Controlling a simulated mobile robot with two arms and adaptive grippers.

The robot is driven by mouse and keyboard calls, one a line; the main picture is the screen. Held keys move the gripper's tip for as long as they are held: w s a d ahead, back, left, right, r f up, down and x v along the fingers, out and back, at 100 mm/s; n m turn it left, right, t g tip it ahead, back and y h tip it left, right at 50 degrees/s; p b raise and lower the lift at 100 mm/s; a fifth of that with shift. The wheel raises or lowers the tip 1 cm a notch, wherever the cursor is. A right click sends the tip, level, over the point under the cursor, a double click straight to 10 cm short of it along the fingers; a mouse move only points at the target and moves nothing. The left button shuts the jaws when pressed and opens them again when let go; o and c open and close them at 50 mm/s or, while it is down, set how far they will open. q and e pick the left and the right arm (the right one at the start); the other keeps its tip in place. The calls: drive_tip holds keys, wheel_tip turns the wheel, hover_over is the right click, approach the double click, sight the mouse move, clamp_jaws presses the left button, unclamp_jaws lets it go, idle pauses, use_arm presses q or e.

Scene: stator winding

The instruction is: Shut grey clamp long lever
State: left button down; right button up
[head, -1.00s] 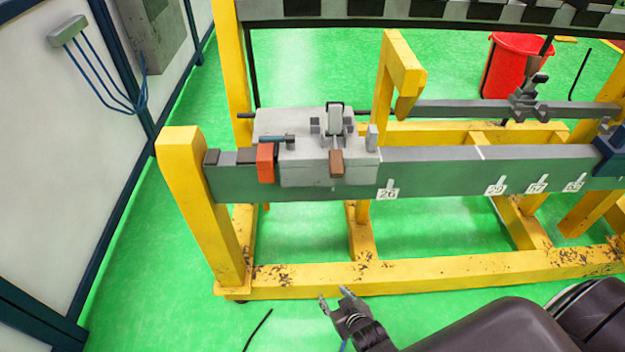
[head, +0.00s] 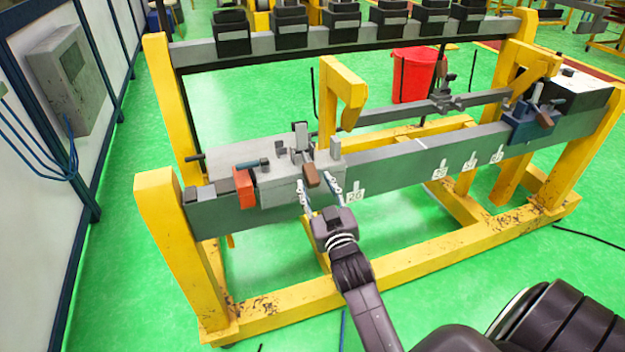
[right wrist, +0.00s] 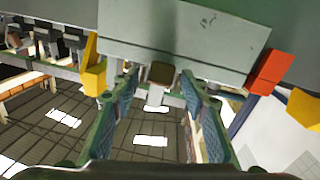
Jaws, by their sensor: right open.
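The grey clamp (head: 281,190) sits on the left part of the long beam. A lever with a brown handle end (head: 311,176) sticks out at its front, and an upright grey lever piece (head: 301,136) stands behind. My right gripper (head: 320,190) is open in front of the clamp, its two fingertips on either side of the brown handle. In the right wrist view the brown handle (right wrist: 161,73) shows between the tips of the open fingers (right wrist: 162,90); I cannot tell whether either finger touches it. My left gripper is out of view.
A red block (head: 244,188) is at the clamp's left. A blue clamp (head: 530,125) sits at the beam's right end. The yellow frame (head: 172,250) carries the beam (head: 400,174). A wall panel stands at left. Green floor in front is clear.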

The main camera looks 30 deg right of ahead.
drive_tip(key=shift+x, duration=1.25)
drive_tip(key=shift+a, duration=0.1)
clamp_jaws()
